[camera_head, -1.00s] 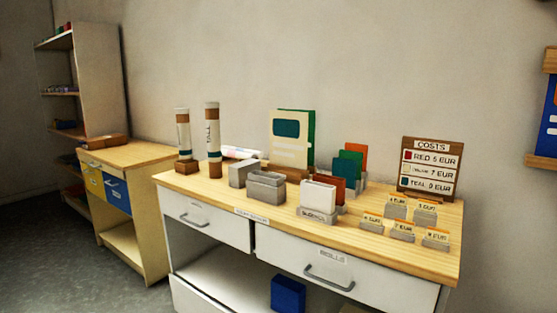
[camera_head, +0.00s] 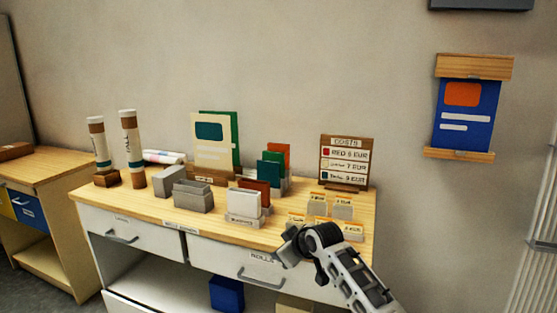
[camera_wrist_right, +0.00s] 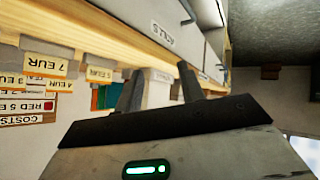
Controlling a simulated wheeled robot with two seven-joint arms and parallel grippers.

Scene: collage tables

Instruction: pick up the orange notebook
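The orange notebook (camera_head: 280,152) stands upright at the back of a small grey holder on the desk, partly hidden behind a green notebook (camera_head: 273,158) and a teal one (camera_head: 269,170). My right gripper (camera_head: 284,250) is at the desk's front edge, in front of the price cards and apart from the notebook. In the right wrist view its two fingers (camera_wrist_right: 158,88) are spread with nothing held between them. Small green and orange patches show past the fingers there, too small to identify surely. My left gripper is not in view.
A costs sign (camera_head: 346,160) and several price cards (camera_head: 342,207) stand right of the notebooks. A red-brown notebook and white cards in a grey holder (camera_head: 243,220) stand in front. A cream notebook (camera_head: 212,150) and two tubes (camera_head: 131,150) stand left.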

